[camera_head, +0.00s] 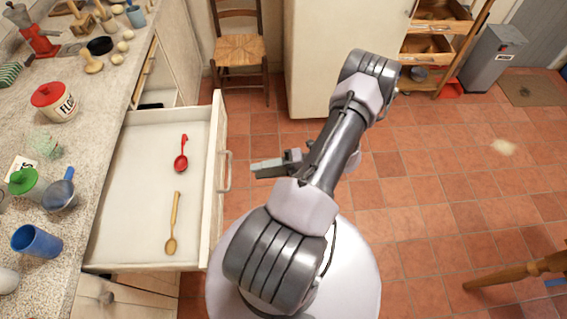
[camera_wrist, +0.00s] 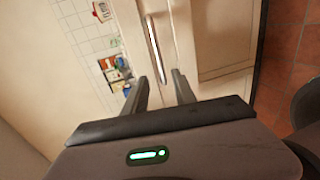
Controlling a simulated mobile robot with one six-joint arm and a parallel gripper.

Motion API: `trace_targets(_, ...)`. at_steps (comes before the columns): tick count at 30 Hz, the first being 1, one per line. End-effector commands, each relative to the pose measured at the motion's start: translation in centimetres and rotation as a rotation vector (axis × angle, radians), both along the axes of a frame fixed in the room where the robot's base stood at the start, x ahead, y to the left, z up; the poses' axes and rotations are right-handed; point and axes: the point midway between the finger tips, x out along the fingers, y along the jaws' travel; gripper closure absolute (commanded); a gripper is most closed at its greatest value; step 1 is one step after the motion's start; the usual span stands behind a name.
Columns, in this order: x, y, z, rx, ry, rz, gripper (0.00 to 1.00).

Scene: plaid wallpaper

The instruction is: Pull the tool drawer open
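The drawer (camera_head: 135,190) is pulled well out from under the counter, its inside showing. A red spoon (camera_head: 181,155) and a wooden spoon (camera_head: 173,225) lie in it. Its bar handle (camera_head: 226,171) is on the front panel, facing my gripper. My gripper (camera_head: 258,168) is just to the right of the handle, apart from it. In the wrist view, my two fingers (camera_wrist: 159,88) stand apart with nothing between them. A metal bar handle (camera_wrist: 154,50) on a pale front shows beyond the fingertips.
The counter (camera_head: 105,110) on the left holds a red-lidded flour tin (camera_head: 54,101), a blue cup (camera_head: 36,241) and several other items. A chair (camera_head: 238,48) and a pale cabinet (camera_head: 335,55) stand at the back. A wooden leg (camera_head: 515,273) is at lower right. The tiled floor at right is mostly clear.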

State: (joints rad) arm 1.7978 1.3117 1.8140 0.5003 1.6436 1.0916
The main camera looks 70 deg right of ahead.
Motion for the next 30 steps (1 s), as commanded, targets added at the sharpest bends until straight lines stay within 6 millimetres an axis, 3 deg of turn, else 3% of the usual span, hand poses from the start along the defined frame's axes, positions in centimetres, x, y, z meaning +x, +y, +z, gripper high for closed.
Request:
trace_targets(3,-3.2,-1.2,0.8,-0.002,0.001,-0.004,0.67)
trace_targets(9,-6.1,-2.2,1.4,0.001,0.0,0.0,0.67)
trace_targets(23,-6.5,-2.3,1.4,0.001,0.0,0.001,0.67)
trace_targets(26,-5.7,-2.5,2.3,-0.049,0.011,0.055,0.67)
trace_targets(29,-1.9,-2.2,6.2,-0.268,0.035,0.293,0.67)
trace_targets(30,0.4,-1.5,8.4,-0.404,0.033,0.443,0.67)
